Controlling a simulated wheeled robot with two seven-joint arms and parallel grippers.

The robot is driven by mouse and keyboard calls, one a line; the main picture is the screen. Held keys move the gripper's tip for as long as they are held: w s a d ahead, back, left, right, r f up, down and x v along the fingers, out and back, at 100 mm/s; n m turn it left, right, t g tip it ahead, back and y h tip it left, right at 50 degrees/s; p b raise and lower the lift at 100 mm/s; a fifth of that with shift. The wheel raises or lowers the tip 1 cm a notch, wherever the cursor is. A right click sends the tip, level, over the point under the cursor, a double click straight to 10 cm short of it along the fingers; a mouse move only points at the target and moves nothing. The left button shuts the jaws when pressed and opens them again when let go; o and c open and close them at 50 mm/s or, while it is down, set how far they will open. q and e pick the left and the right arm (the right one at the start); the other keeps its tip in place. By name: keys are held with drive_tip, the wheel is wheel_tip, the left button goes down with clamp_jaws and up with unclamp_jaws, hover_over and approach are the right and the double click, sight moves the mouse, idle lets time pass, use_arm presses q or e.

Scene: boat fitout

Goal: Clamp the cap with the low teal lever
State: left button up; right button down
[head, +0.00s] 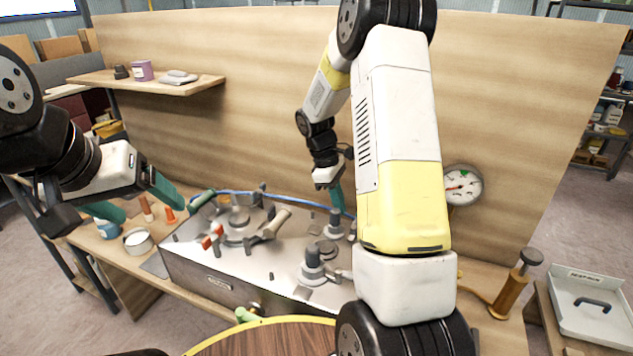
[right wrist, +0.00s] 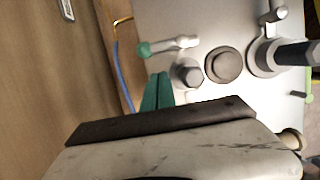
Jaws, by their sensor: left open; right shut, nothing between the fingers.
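In the right wrist view, a short silver lever with a teal tip (right wrist: 145,50) lies low over the grey metal panel. A dark round cap (right wrist: 222,64) is to its right, with a smaller dark knob (right wrist: 188,74) between them. My right gripper, its teal fingers together in the head view (head: 337,210) and the right wrist view (right wrist: 158,78), is shut and empty close to the lever; contact cannot be told. My left gripper (head: 153,215) is open and empty at the left of the bench. In the head view my right arm hides part of the panel.
The steel box (head: 215,285) bears a large round lid (head: 238,222), red-tipped clamps (head: 212,238) and upright posts (head: 312,262). A blue hose (head: 285,195) runs along its back. A gauge (head: 462,186) and tall wooden backboard stand behind. Orange cones (head: 168,215) are near my left gripper.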

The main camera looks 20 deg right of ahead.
sight(355, 227)
drive_tip(key=shift+s+d+f, duration=0.15)
drive_tip(key=shift+s+d, duration=0.65)
drive_tip(key=shift+d, duration=0.2)
drive_tip(key=shift+d+m, duration=0.3)
drive_tip(key=shift+m, duration=0.3)
drive_tip(key=shift+s+d+m+g+y, duration=0.15)
drive_tip(key=shift+d+m+g+y, duration=0.35)
drive_tip(key=shift+m, duration=0.7)
drive_tip(key=d+m, duration=0.1)
drive_tip(key=m, duration=0.1)
drive_tip(key=s+m+y, duration=0.1)
drive_tip(key=m, duration=0.1)
drive_tip(key=shift+d+m, duration=0.3)
drive_tip(key=shift+d, duration=0.1)
drive_tip(key=m, duration=0.1)
drive_tip(key=s+m, duration=0.1)
drive_tip(key=shift+d+m+y, duration=0.3)
drive_tip(key=shift+d+y, duration=0.1)
drive_tip(key=m, duration=0.1)
drive_tip(key=s+m, duration=0.1)
drive_tip(key=shift+s+d+m+y, duration=0.1)
drive_tip(key=shift+d+m+y, duration=0.2)
drive_tip(key=shift+m+y, duration=0.1)
drive_tip(key=shift+s+d+m+y, duration=0.1)
drive_tip(key=shift+s+m+y, duration=0.35)
drive_tip(key=shift+m, duration=0.75)
drive_tip(key=shift+s+m+y, duration=0.25)
drive_tip(key=shift+s+m, duration=0.35)
drive_tip(key=shift+m, duration=0.6)
